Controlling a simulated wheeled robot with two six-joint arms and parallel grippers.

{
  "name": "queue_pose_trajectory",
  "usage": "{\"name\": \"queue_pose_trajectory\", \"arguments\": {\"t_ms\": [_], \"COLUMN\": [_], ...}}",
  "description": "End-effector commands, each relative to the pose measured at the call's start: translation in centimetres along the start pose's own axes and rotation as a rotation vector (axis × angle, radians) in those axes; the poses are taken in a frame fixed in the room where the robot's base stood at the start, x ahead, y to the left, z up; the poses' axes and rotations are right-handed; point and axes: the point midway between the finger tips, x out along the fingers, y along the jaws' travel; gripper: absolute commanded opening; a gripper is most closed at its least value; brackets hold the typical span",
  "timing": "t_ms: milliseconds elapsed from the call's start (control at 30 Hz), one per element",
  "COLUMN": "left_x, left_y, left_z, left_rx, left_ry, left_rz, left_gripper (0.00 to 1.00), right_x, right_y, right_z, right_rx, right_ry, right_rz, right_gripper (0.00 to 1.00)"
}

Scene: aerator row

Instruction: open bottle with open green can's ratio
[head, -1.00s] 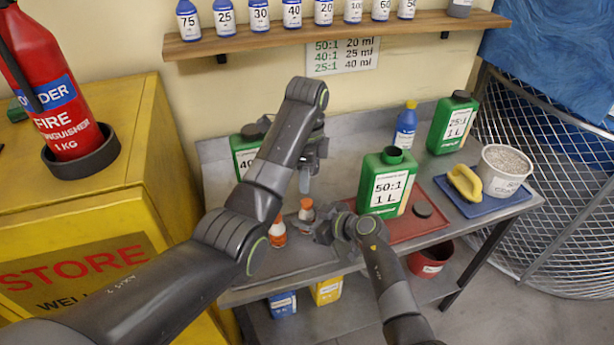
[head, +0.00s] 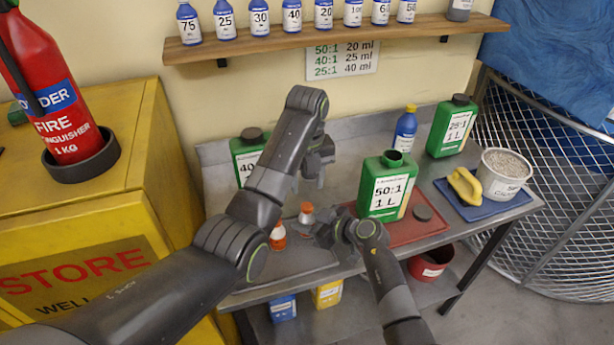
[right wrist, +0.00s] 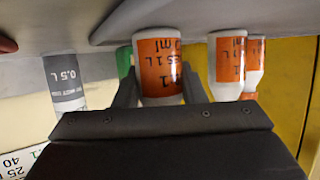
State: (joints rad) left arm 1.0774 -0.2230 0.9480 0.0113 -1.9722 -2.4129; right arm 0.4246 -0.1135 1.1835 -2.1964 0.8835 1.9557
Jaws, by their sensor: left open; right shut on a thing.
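My left gripper (head: 320,172) is open and empty above and behind the held bottle. My left arm hides part of the bench.
Capped green cans marked 40 (head: 243,160) and 25:1 (head: 453,128) stand at the back, with a blue bottle (head: 405,130). A ratio chart (head: 342,60) hangs under the shelf. A blue tray (head: 500,203) holds a yellow sponge and white tub. A grey bottle (right wrist: 66,80) stands near the held one.

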Motion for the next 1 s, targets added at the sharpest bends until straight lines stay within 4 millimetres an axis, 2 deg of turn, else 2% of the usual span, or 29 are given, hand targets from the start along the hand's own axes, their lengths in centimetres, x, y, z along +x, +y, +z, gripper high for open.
{"name": "queue_pose_trajectory", "arguments": {"t_ms": [200, 400, 533, 800, 867, 1000], "left_x": [3.5, 6.0, 6.8, 7.0, 7.0, 7.0], "left_y": [0.0, 0.0, 0.0, 0.0, 0.0, 0.0], "left_z": [-0.1, -0.1, 0.0, 0.0, 0.0, 0.0], "left_rx": [-0.001, -0.002, -0.002, -0.002, -0.002, -0.003], "left_ry": [0.004, 0.002, 0.0, 0.0, 0.0, 0.0], "left_rz": [0.001, 0.001, 0.0, 0.0, 0.0, 0.0], "left_gripper": [0.44, 0.44, 0.44, 0.44, 0.39, 0.21], "right_x": [0.0, 0.0, 0.0, 0.0, 0.0, 0.0], "right_y": [0.0, 0.0, 0.0, 0.0, 0.0, 0.0], "right_z": [0.0, 0.0, 0.0, 0.0, 0.0, 0.0], "right_rx": [0.0, 0.0, 0.0, 0.0, 0.0, 0.0], "right_ry": [0.0, 0.0, 0.0, 0.0, 0.0, 0.0], "right_rz": [0.0, 0.0, 0.0, 0.0, 0.0, 0.0], "right_gripper": [0.0, 0.0, 0.0, 0.0, 0.0, 0.0]}}
